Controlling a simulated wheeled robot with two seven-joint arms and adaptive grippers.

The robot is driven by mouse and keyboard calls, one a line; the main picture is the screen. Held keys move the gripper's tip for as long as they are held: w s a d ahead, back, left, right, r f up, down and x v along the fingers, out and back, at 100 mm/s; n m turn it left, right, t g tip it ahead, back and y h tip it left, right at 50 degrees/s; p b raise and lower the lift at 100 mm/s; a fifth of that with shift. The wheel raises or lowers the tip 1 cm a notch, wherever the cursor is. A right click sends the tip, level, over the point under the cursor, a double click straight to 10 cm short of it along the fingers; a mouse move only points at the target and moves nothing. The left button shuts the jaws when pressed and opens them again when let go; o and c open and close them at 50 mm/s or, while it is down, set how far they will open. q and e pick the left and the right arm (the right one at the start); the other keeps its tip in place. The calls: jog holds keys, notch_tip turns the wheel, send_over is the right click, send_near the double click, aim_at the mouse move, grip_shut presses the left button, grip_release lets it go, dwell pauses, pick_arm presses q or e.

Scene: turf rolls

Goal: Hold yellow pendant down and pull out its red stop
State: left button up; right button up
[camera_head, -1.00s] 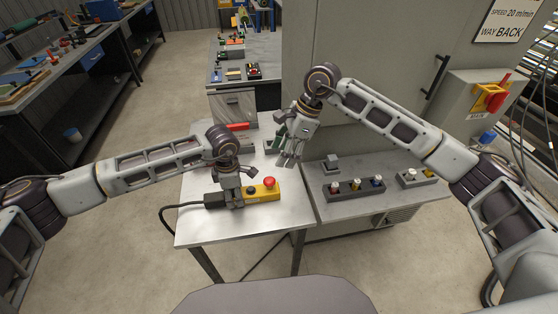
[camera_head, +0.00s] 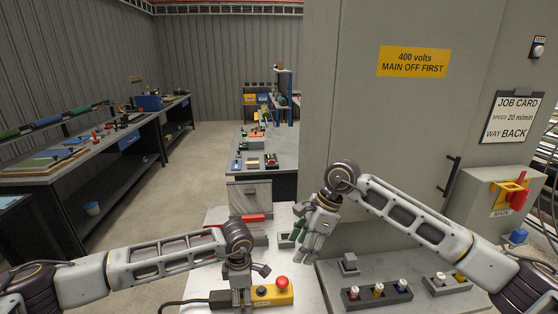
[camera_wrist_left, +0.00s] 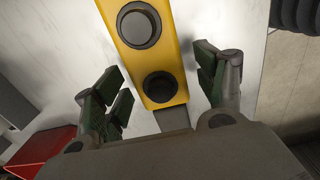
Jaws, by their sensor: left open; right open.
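The yellow pendant (camera_head: 260,300) lies on the pale table, with its red stop (camera_head: 282,283) up at its right end. My left gripper (camera_head: 241,300) is over the pendant's left, cable end. In the left wrist view its open fingers (camera_wrist_left: 158,95) stand on either side of the yellow body (camera_wrist_left: 180,78), with gaps, and two dark round buttons show on it. The red stop is outside that view. My right gripper (camera_head: 312,238) is open and empty, behind and to the right of the pendant, well away from the stop.
A red object (camera_head: 253,218) lies behind the pendant on the table. A grey cabinet (camera_head: 350,130) rises behind my right arm. A black cable (camera_head: 185,303) leaves the pendant leftward.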

pick_arm(q)
notch_tip(320, 180, up, 12)
dwell(1.0)
dwell(0.4)
